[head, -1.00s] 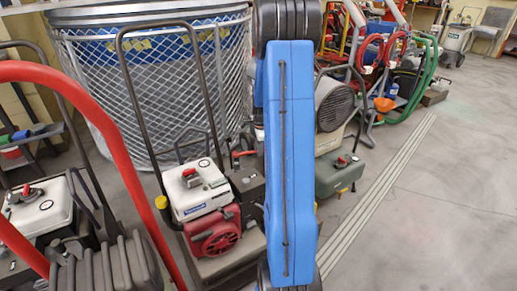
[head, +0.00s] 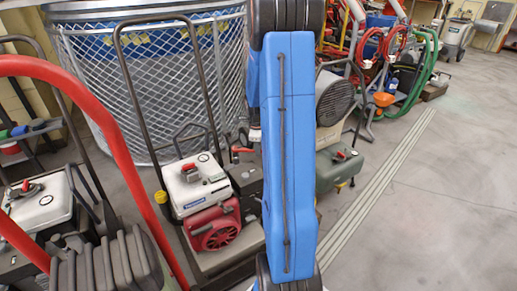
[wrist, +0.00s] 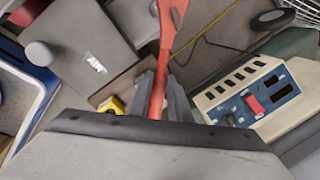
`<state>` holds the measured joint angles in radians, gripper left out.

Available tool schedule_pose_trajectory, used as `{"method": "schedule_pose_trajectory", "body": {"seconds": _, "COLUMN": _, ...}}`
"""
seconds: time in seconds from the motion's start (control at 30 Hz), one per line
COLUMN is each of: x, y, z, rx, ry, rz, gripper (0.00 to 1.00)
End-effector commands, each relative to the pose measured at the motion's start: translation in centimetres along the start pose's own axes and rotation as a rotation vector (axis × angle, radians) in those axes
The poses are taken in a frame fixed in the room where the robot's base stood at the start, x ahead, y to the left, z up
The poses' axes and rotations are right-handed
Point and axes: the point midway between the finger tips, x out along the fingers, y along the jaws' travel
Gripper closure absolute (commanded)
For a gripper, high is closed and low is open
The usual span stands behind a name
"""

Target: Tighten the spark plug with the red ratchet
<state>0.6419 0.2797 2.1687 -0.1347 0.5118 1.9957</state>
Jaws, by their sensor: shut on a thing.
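The red ratchet (wrist: 159,75) runs up the middle of the wrist view, its wider end at the top edge. My gripper (wrist: 162,97) is shut on the ratchet's shaft, with a grey finger on each side. The ratchet's far end is cut off by the frame, and I cannot tell whether it touches anything. I cannot make out the spark plug in either view. In the head view my blue arm hides the middle, and my gripper is not seen there.
A grey box marked AIR (wrist: 100,45) and a blue panel with a red switch (wrist: 255,104) flank the ratchet. In the head view, a red-and-white engine (head: 205,205) stands left of my arm, before a mesh cage (head: 85,75). The floor at right (head: 450,190) is clear.

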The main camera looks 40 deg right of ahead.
Motion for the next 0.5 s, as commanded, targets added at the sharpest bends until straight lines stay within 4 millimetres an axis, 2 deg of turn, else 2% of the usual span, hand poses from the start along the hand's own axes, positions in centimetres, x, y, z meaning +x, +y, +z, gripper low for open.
{"method": "schedule_pose_trajectory", "body": {"seconds": 0.27, "x": 0.1, "y": -0.3, "z": 0.0, "rx": -0.023, "ry": -0.005, "rz": 0.0, "gripper": 1.0}}
{"method": "schedule_pose_trajectory", "body": {"seconds": 0.5, "x": 0.4, "y": -2.0, "z": 0.3, "rx": -0.174, "ry": -0.035, "rz": -0.002, "gripper": 1.0}}
